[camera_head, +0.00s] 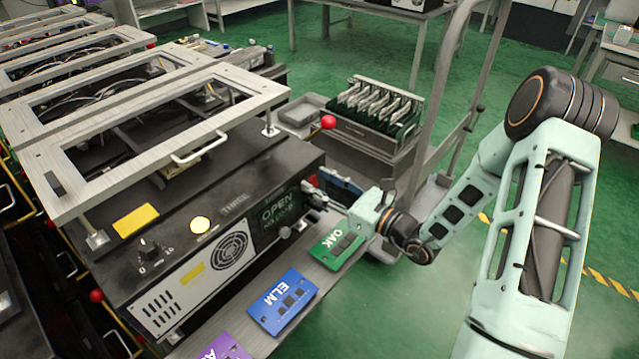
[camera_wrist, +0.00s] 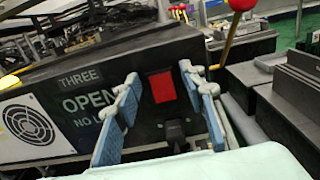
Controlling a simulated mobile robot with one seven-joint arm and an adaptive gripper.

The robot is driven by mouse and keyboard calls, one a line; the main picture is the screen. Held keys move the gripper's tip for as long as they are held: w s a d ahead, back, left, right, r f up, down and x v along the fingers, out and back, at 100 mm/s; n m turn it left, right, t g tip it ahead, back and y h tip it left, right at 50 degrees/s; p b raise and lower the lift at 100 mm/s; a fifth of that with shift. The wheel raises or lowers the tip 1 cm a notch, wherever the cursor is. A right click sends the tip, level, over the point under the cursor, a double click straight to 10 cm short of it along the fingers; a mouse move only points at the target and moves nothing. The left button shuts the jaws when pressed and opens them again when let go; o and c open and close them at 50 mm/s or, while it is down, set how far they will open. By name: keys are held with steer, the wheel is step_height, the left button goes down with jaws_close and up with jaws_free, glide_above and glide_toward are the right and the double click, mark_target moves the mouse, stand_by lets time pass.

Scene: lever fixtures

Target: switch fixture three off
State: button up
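Fixture three (camera_head: 185,230) is a black box with a raised metal frame on top and the label THREE; it also fills the left of the wrist view (camera_wrist: 60,75). Its screen (camera_head: 278,207) reads OPEN, with a second line partly hidden. A red square switch (camera_wrist: 162,86) sits on the front panel right of the screen, above a small black part (camera_wrist: 176,132). My gripper (camera_wrist: 162,108) is open and empty, with its blue-padded fingers on either side of the red switch in the picture.
A red-ball lever (camera_head: 328,122) rises at the fixture's right side. Green OAK (camera_head: 336,246) and blue ELM (camera_head: 283,300) cards lie on the ledge below. A bin of boards (camera_head: 375,115) stands behind.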

steer(key=shift+w+a, duration=0.1)
steer(key=shift+a, duration=0.05)
steer(key=shift+c, duration=0.4)
jaws_close()
steer(key=shift+f+b, duration=0.3)
steer(key=shift+b, duration=0.35)
steer(key=shift+f+t+y+b, duration=0.35)
steer(key=shift+t+y+b, duration=0.3)
steer(key=shift+b, duration=0.5)
steer(key=shift+f+t+y+b, duration=0.15)
steer(key=shift+t+y+b, duration=0.2)
steer(key=shift+y+b, duration=0.5)
steer(key=shift+d+t+y+b, duration=0.25)
steer(key=shift+t+b, duration=0.25)
steer(key=shift+b, duration=0.25)
steer(key=shift+s, duration=0.2)
steer(key=shift+o, duration=0.4)
jaws_free()
steer(key=shift+r, duration=0.2)
